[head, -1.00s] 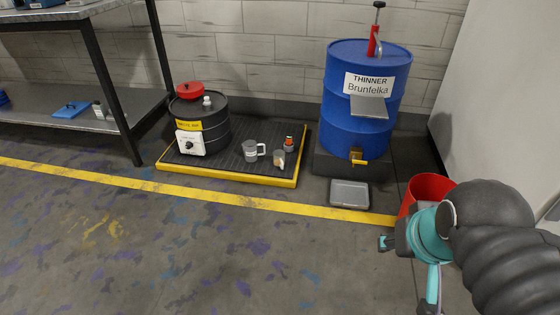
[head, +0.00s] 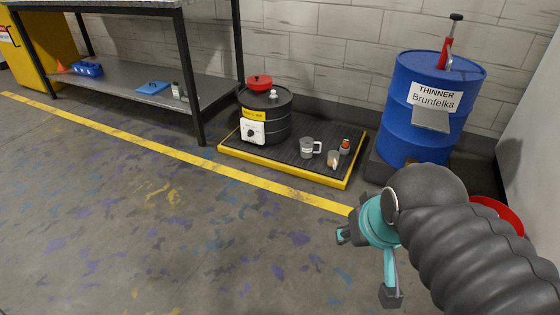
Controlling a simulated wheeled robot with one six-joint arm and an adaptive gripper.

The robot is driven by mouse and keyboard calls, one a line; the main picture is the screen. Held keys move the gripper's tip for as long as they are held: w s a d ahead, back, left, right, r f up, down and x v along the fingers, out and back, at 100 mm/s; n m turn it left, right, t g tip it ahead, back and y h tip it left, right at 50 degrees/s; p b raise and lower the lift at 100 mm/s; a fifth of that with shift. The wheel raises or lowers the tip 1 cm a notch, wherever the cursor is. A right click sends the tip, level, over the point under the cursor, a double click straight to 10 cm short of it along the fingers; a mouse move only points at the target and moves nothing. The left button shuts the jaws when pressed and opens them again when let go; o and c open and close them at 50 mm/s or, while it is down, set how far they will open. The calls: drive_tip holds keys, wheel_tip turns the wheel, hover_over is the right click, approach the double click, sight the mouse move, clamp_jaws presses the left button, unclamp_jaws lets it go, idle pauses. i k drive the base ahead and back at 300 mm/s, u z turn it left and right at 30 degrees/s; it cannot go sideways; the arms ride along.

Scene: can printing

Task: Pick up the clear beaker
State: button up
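The other is a small, pale, see-through-looking beaker (head: 333,160) with an orange-brown patch, near the tray's front right. This one looks most like the clear beaker, but it is too small to be certain. My gripper (head: 366,266) is at lower right, in front of the tray and well apart from both vessels. Its fingers are spread and nothing shows between them.
A small bottle (head: 345,146) with an orange top stands behind the beaker. A black drum (head: 275,118) is on the tray's left, a blue thinner drum (head: 415,140) to its right. A steel bench (head: 220,90) stands at left. The floor in front is open.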

sight(332, 160)
drive_tip(key=u, duration=1)
drive_tip(key=i, duration=3.4)
drive_tip(key=z, duration=4.2)
